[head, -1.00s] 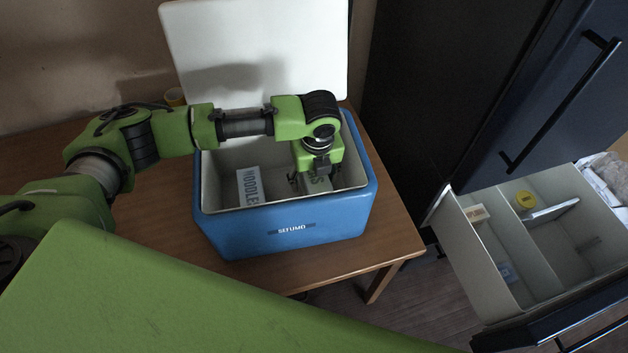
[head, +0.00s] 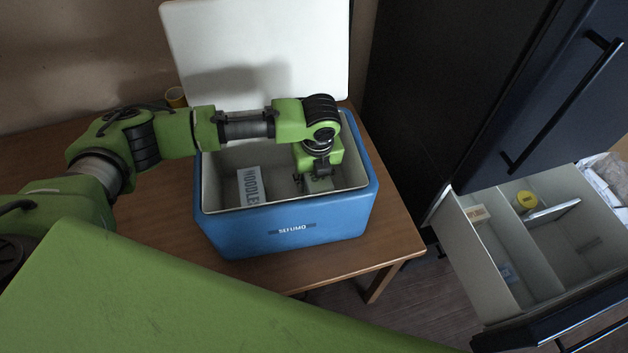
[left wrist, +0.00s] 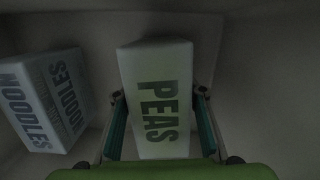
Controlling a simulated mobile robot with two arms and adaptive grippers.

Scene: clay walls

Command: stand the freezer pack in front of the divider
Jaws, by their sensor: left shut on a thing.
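The freezer pack (left wrist: 158,112) is a pale box marked PEAS, inside the blue cooler (head: 300,232). In the head view only a bit of it (head: 320,186) shows below my left gripper (head: 316,180). In the left wrist view the left gripper (left wrist: 159,94) has one finger on each side of the pack and is shut on it. The pack's lower end is hidden. The divider (head: 517,257) is a thin pale wall in the open freezer drawer (head: 470,262) at the right. My right gripper is not in view.
A NOODLES box (head: 250,186) stands left of the pack in the cooler; the lid (head: 260,50) is raised behind. Bare floor shows at the drawer's near-right compartment.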

